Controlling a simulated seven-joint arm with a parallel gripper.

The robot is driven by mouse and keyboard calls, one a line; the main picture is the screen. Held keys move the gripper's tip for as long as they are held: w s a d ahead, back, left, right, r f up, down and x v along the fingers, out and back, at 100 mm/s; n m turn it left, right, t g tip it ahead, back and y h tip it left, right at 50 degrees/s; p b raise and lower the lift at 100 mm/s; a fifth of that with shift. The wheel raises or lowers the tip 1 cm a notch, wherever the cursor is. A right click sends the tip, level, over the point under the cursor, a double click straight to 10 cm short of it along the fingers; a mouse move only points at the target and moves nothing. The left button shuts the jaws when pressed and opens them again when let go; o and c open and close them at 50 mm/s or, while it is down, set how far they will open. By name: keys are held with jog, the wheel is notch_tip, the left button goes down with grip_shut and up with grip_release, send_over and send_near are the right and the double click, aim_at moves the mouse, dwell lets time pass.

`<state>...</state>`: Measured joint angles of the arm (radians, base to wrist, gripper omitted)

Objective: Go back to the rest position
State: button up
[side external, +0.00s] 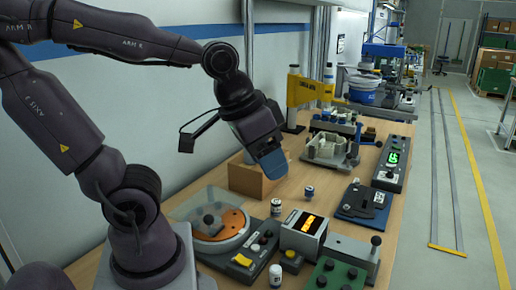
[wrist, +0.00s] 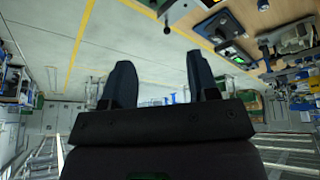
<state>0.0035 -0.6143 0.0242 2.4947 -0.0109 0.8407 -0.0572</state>
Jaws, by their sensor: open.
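My gripper (side external: 268,152) hangs above the wooden bench (side external: 285,200), close over a cardboard-brown box (side external: 247,180) at the bench's back edge. In the wrist view its two dark fingers (wrist: 162,85) stand well apart with nothing between them. The wrist camera looks across the floor and room, with the bench at the upper right. The side external view shows the fingers side-on, so the gap is hidden there. I cannot tell whether the gripper touches the box.
A round orange turntable device (side external: 222,226) with a clear cover sits near my base. Small jars (side external: 276,207) stand nearby. The floor aisle (side external: 440,170) on the right is clear.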

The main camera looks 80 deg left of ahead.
jog(key=shift+s+d+r+m+t, duration=0.15)
jog(key=shift+s+r+m+t, duration=0.3)
jog(key=shift+s+r, duration=0.55)
jog(key=shift+w+r, duration=0.1)
jog(key=shift+w, duration=0.05)
dwell(0.3)
